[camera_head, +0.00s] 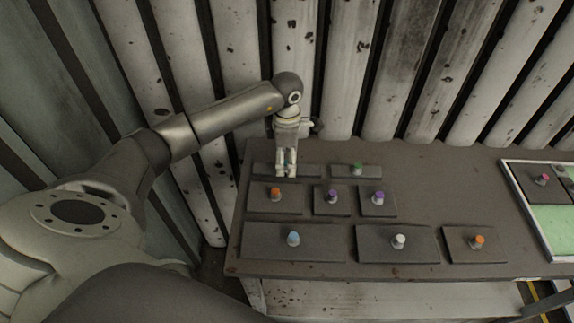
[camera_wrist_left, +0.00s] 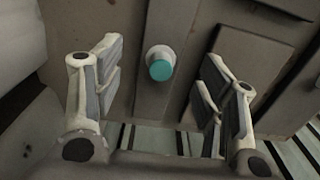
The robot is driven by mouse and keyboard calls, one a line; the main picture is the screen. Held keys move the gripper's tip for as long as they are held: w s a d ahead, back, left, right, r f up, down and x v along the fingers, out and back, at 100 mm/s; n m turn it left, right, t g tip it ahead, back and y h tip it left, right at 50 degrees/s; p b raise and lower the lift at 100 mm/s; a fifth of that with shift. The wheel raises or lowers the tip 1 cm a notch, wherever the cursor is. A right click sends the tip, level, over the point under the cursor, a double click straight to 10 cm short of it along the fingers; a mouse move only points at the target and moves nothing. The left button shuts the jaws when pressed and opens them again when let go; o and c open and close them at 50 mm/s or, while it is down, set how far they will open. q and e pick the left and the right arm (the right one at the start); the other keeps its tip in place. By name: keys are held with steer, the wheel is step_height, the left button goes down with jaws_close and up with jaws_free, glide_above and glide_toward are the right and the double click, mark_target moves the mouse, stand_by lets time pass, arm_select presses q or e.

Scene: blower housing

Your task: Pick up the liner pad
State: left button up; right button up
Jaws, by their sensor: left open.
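Several flat dark plates, each with a coloured knob, lie on the brown table; none is labelled, so I cannot tell by name which is the liner pad. My left gripper (camera_head: 287,168) points down over the back-left narrow plate (camera_head: 263,170), hiding its middle in the head view. In the left wrist view, my open left gripper (camera_wrist_left: 158,100) has its fingers on either side of a teal knob (camera_wrist_left: 160,65) on a narrow plate (camera_wrist_left: 153,103). The fingers appear apart from the knob. My right gripper is in neither view.
On the brown table (camera_head: 450,190), a neighbouring plate with a green knob (camera_head: 357,168) is close on the right. Plates with orange (camera_head: 275,194) and purple knobs lie in front. A pale-rimmed green tray (camera_head: 551,222) is at the right. A corrugated wall (camera_head: 340,80) stands behind.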

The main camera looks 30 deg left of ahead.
arm_select(q)
steer(key=shift+f, duration=0.95)
steer(key=shift+c, duration=0.3)
steer(key=shift+s, duration=0.1)
jaws_close()
